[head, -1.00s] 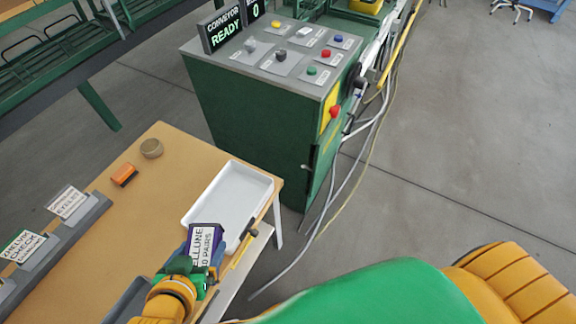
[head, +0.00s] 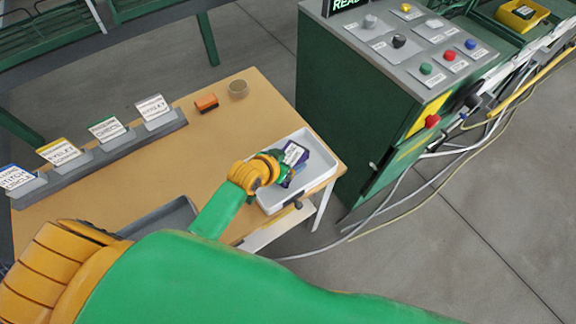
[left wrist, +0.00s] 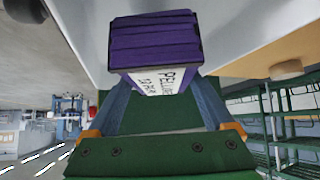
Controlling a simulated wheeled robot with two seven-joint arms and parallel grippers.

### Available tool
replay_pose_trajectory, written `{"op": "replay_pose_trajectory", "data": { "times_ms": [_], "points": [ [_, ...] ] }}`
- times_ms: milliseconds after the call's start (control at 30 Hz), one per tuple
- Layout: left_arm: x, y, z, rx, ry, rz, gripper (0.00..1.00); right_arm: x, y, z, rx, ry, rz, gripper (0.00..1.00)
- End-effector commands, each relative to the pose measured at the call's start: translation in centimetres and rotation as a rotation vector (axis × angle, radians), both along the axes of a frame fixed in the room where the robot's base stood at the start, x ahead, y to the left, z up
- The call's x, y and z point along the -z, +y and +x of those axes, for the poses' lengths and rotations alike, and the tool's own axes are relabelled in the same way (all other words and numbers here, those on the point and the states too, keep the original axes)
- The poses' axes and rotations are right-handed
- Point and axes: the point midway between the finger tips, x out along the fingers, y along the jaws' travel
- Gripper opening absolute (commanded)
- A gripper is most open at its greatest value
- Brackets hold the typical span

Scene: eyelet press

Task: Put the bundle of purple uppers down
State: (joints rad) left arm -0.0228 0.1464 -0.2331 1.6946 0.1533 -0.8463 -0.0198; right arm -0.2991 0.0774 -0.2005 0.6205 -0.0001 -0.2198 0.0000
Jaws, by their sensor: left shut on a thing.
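The bundle of purple uppers (head: 296,154) has a white label band. My left gripper (head: 287,174) is shut on it. In the head view the bundle lies within the outline of the white tray (head: 267,203), toward its middle; I cannot tell whether it touches the tray floor. In the left wrist view the bundle (left wrist: 155,45) sits between the two blue-grey fingers of the left gripper (left wrist: 165,85), with the white tray surface (left wrist: 240,30) beside and behind it. My right gripper is not in view.
The tray stands on a tan table (head: 215,140) at its right end. An orange block (head: 206,103) and a round tan item (head: 238,89) lie behind it. A grey rack with labelled cards (head: 110,150) is at left. A green control cabinet (head: 350,110) stands close to the right.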

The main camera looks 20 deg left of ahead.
Motion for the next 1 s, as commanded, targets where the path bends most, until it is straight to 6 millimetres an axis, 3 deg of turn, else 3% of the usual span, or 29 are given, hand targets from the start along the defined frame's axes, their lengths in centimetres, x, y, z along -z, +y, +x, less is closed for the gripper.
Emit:
{"op": "replay_pose_trajectory", "data": {
  "times_ms": [33,133,467,500,533,833,1000],
  "points": [
    [1.5,0.0,-0.1,0.000,0.006,0.000,0.07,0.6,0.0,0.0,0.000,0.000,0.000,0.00],
    [2.7,0.0,-0.2,0.001,0.003,0.001,0.07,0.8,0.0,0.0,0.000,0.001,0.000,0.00],
    [2.9,0.0,-0.2,0.001,0.002,0.001,0.07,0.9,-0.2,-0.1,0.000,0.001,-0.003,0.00],
    [2.9,0.0,-0.2,0.001,0.004,0.002,0.94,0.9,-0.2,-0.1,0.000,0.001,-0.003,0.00],
    [2.9,0.0,-0.2,0.001,0.004,0.002,1.00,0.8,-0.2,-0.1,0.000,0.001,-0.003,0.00],
    [2.3,0.1,-0.5,0.001,0.005,0.002,1.00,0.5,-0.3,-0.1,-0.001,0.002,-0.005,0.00],
    [-0.1,0.7,-2.6,0.001,0.004,0.002,1.00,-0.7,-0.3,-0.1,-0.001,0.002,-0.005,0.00]
  ]
}}
